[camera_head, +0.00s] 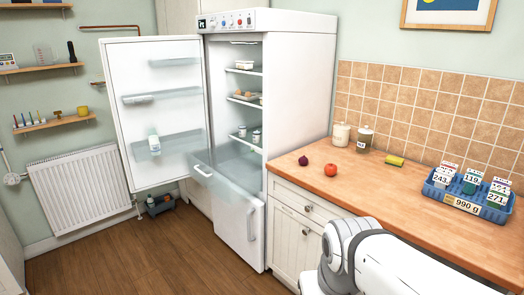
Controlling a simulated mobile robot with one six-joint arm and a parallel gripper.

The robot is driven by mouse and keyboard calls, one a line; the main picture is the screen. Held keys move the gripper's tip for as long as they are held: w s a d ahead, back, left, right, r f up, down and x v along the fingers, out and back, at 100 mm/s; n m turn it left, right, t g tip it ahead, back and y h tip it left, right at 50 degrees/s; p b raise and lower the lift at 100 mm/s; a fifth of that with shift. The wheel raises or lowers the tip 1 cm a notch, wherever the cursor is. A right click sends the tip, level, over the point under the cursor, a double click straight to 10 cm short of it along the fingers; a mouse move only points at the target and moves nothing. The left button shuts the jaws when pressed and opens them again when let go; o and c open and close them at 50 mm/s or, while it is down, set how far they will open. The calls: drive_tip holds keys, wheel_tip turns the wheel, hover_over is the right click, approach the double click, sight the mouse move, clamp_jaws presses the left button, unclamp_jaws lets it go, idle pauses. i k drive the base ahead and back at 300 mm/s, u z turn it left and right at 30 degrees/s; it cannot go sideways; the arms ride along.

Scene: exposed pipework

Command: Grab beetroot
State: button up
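The beetroot (304,160) is a small, dark purple, round thing. It lies on the wooden counter (400,200), near the counter's left end beside the fridge. Nothing covers it. A part of my white arm shows at the bottom right, in front of the counter and lower cabinets. My gripper's fingers do not show, so I cannot see whether they hold anything.
A red tomato (330,170) lies just right of the beetroot. A blue crate (466,194) with labelled packs sits at right. The fridge door (155,110) is open at left.

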sight(303, 160)
drive_tip(key=i, duration=1.9)
drive_tip(key=z, duration=1.1)
